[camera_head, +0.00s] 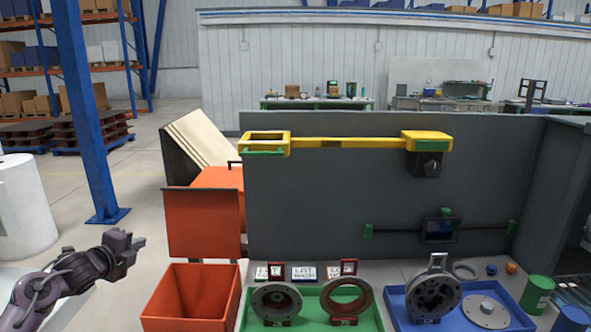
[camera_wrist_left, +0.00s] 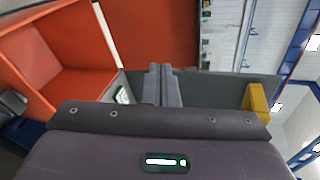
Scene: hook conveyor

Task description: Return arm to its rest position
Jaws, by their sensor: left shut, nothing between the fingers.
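My left gripper (camera_head: 138,242) is at the lower left of the head view, left of the orange bin and apart from everything. In the left wrist view its two grey fingers (camera_wrist_left: 163,86) are together with nothing between them. My right gripper is in neither view.
An open orange bin (camera_head: 192,297) stands right of my left gripper. A green tray (camera_head: 313,322) and a blue tray (camera_head: 401,300) hold round metal parts. A grey panel (camera_head: 330,200) with a yellow bar (camera_head: 345,143) rises behind. A blue post (camera_head: 86,120) and white cylinder (camera_head: 25,205) stand left.

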